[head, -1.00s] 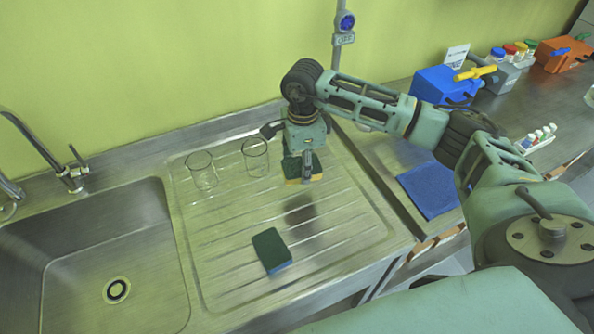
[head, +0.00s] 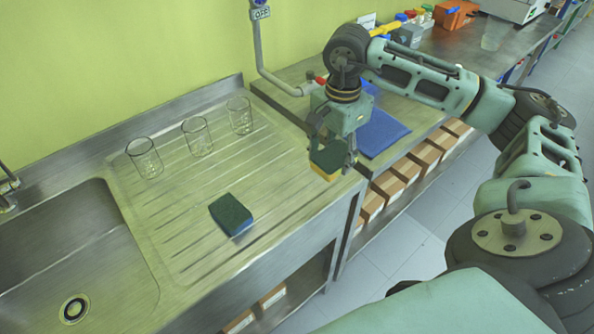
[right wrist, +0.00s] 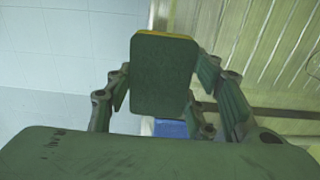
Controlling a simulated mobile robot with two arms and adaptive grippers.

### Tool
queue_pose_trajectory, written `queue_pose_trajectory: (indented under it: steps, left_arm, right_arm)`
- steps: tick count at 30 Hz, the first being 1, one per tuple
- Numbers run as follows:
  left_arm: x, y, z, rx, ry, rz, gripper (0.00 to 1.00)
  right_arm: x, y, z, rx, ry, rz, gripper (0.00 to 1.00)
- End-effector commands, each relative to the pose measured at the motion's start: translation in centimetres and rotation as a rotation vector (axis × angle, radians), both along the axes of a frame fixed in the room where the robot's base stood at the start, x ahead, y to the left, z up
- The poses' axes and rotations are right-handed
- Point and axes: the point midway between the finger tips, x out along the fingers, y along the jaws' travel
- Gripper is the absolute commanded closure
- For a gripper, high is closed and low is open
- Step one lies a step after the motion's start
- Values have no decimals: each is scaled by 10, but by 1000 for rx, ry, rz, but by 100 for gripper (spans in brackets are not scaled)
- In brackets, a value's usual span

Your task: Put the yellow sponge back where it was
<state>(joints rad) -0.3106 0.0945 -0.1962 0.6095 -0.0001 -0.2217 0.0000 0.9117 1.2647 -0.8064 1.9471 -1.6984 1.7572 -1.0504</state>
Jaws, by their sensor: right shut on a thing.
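The yellow sponge (head: 326,172) has a dark green top and a yellow underside. My right gripper (head: 332,152) is shut on it and holds it in the air near the front right edge of the drainboard. In the right wrist view the sponge (right wrist: 165,75) sits between the two fingers, its green face toward the camera and a yellow strip at its far edge. A second sponge, blue with a dark green top (head: 231,215), lies on the ribbed drainboard (head: 185,255). My left gripper is not in view.
Several glass beakers (head: 197,136) stand along the back of the drainboard. The sink (head: 70,250) is at left. A blue cloth (head: 382,133) lies on the lower bench right of the drainboard. Cardboard boxes (head: 405,172) sit on the shelf below. The drainboard's front right is clear.

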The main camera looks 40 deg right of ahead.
Motion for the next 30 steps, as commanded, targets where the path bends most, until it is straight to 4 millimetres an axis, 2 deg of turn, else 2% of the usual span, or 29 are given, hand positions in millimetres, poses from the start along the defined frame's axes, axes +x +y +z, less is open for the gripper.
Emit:
queue_pose_trajectory:
  steps: [8,15,21,30]
  left_arm:
    - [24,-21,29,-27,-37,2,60]
    - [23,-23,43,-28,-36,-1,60]
    - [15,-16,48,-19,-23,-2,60]
    - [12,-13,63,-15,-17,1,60]
  right_arm:
    - [48,30,-27,5,3,4,75]
    - [88,52,-57,3,1,2,75]
    - [97,56,-70,0,3,2,75]
    - [97,56,-106,0,2,1,75]
